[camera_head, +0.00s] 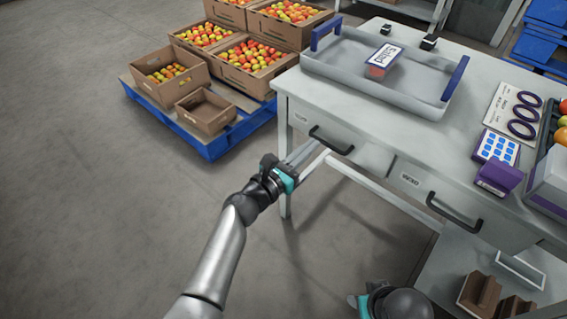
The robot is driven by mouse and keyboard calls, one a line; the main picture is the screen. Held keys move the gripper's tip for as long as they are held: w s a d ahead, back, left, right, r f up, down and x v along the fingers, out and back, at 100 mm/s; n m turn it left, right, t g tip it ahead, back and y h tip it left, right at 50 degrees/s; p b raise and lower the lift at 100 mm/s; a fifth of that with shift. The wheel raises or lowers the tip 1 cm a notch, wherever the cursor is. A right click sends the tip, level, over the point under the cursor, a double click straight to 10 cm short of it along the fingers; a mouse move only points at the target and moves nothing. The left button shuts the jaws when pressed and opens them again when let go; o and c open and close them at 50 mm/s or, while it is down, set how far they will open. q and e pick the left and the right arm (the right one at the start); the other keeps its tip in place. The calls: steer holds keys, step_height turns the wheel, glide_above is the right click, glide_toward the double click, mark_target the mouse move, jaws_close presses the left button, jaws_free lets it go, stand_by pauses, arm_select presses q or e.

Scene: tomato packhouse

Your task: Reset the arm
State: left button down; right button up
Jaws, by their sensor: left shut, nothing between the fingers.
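My left arm comes in from the bottom left and reaches toward the table's front left corner. Its gripper (304,153) points up and to the right, in front of the left drawer and a little below its handle. The fingers are shut with nothing between them. I cannot tell how far they are from the drawer front. Part of my right arm with a teal piece of its gripper (360,304) shows at the bottom edge; its fingers cannot be made out.
The grey table (440,150) has a left drawer handle (331,140) and a right drawer handle (455,212). A tray (335,72) holds a small labelled box (383,60). A blue pallet (215,146) with tomato boxes stands at the back left. Floor to the left is clear.

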arm_select(q)
steer(key=p+v, duration=0.1)
steer(key=v, duration=0.5)
steer(key=shift+s+a, duration=0.2)
steer(key=shift+a, duration=0.05)
arm_select(e)
steer(key=f, duration=0.1)
steer(key=s+f, duration=0.1)
steer(key=f, duration=0.1)
steer(key=shift+s+f+g, duration=0.2)
steer(key=shift+g, duration=0.1)
